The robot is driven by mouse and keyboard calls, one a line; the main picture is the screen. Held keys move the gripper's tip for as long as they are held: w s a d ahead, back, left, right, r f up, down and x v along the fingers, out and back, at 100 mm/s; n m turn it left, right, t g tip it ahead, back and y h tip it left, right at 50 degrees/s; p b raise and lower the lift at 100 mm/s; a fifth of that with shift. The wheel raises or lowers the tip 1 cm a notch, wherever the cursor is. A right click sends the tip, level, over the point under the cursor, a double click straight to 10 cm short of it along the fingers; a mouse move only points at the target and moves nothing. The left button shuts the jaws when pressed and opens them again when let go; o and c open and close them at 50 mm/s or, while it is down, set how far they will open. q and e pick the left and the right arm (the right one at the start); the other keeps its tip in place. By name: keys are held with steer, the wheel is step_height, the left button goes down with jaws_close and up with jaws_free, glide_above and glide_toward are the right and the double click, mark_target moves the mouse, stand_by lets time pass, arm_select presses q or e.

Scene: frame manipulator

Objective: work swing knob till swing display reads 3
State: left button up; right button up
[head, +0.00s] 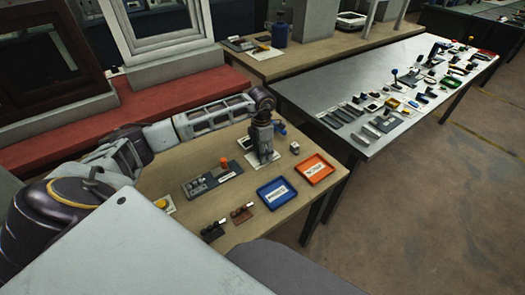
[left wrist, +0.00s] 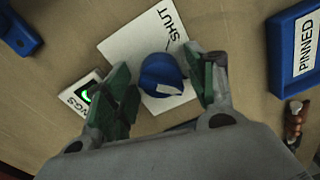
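In the left wrist view, the blue round swing knob (left wrist: 162,75) with a white pointer mark sits on a white plate (left wrist: 122,45) lettered SHUT. My left gripper (left wrist: 164,88) has its green-padded fingers on either side of the knob, with gaps showing, so it looks open around it. The small swing display (left wrist: 88,93), its label partly hidden, glows green beside the left finger; its digit is too small to read. In the head view my left gripper (head: 265,158) points down over the plate and hides the knob. My right gripper is not in view.
A blue tray (head: 259,194) marked PINNED and an orange tray (head: 332,171) lie nearby. A metal table (head: 320,75) with many parts is beyond.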

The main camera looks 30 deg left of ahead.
arm_select(q)
steer(key=c, duration=0.8)
